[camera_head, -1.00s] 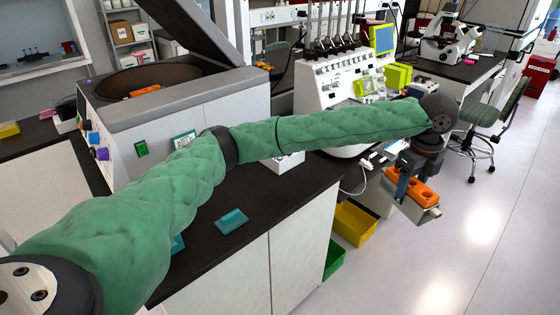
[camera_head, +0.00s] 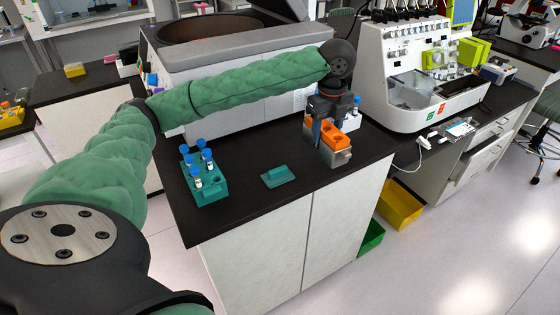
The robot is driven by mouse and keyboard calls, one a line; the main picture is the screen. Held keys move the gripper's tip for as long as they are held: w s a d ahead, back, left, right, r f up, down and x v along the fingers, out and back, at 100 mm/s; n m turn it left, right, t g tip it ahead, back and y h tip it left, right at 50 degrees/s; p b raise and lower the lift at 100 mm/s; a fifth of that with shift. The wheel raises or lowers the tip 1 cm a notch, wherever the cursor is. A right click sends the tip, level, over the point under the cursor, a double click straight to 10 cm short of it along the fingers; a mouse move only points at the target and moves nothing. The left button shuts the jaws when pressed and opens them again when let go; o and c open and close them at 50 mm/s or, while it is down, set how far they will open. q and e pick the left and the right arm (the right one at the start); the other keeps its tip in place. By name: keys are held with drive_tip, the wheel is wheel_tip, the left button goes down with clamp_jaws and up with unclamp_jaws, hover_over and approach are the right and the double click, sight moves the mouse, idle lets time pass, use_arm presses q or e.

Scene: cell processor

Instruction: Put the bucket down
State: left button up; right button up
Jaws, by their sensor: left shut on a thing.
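My left gripper (camera_head: 333,112) is shut on the bucket (camera_head: 322,156), a small grey metal holder with an orange insert with holes (camera_head: 335,138). The gripper holds it from above, with the fingers partly covering it. The bucket looks roughly upright at the right front edge of the black benchtop (camera_head: 250,215). I cannot tell whether its underside touches the bench or hangs just above it. My right gripper is not in view.
A teal rack with blue-capped tubes (camera_head: 204,182) and a flat teal block (camera_head: 278,177) stand left of the bucket. The open centrifuge (camera_head: 230,65) is behind. A white machine (camera_head: 405,75) stands right. Yellow (camera_head: 399,207) and green (camera_head: 371,237) bins are below.

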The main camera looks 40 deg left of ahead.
use_arm(q)
drive_tip(key=s+a+b, duration=0.1)
drive_tip(key=s+a, duration=0.3)
drive_tip(key=a, duration=0.4)
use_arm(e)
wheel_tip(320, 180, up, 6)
use_arm(q)
drive_tip(key=shift+n, duration=0.3)
drive_tip(key=shift+w+a+f+p, duration=0.75)
drive_tip(key=shift+w+a+f, duration=0.15)
drive_tip(key=shift+w+f, duration=0.85)
drive_tip(key=shift+w+a+f+p, duration=0.75)
drive_tip(key=shift+w+a+f, duration=0.2)
drive_tip(key=shift+w+f, duration=0.8)
drive_tip(key=shift+w+a+f+p, duration=0.85)
drive_tip(key=shift+w+f, duration=0.65)
drive_tip(key=shift+f, duration=0.4)
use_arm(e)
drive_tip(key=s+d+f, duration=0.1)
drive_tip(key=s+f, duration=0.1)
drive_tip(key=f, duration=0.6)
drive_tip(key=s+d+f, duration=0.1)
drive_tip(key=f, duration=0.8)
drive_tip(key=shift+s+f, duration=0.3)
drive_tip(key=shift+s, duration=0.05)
